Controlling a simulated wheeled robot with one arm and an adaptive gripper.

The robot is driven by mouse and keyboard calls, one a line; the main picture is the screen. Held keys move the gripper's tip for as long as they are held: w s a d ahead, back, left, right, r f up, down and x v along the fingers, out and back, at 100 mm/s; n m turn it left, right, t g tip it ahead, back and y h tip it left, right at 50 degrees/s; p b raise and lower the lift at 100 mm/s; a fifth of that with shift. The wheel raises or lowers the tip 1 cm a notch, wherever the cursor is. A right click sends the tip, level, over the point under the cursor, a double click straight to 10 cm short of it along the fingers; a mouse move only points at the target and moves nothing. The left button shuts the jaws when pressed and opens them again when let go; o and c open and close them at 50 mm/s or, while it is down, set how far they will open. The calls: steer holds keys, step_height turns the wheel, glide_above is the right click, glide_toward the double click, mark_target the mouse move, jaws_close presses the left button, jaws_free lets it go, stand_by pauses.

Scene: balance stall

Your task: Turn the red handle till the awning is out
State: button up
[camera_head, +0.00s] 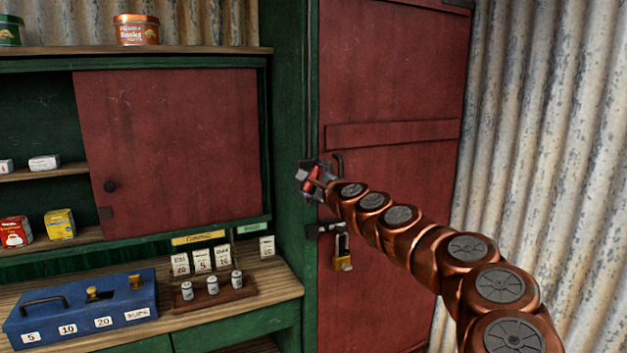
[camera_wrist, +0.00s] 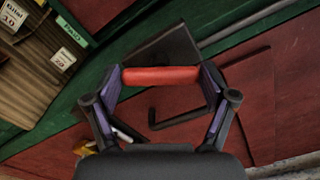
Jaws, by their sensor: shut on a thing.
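The red handle (camera_wrist: 160,76) lies crosswise between the two fingers of my gripper (camera_wrist: 160,88) in the wrist view. The fingers press on its two ends. In the head view my gripper (camera_head: 310,181) is at the green post left of the red door, and a bit of the red handle (camera_head: 311,177) shows there, partly hidden by my arm. A dark metal plate (camera_wrist: 172,48) is behind the handle in the wrist view. The awning is not in view.
A red door (camera_head: 385,90) has a brass padlock (camera_head: 342,255) below my gripper. A counter at left holds a blue cash box (camera_head: 80,308), small weights on a wooden block (camera_head: 213,299) and price cards. Corrugated metal (camera_head: 550,140) walls the right side.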

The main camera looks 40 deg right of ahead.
stand_by(0.4)
steer(key=o, duration=1)
steer(key=v, duration=0.7)
steer(key=shift+s, duration=0.3)
steer(key=shift+a, duration=0.1)
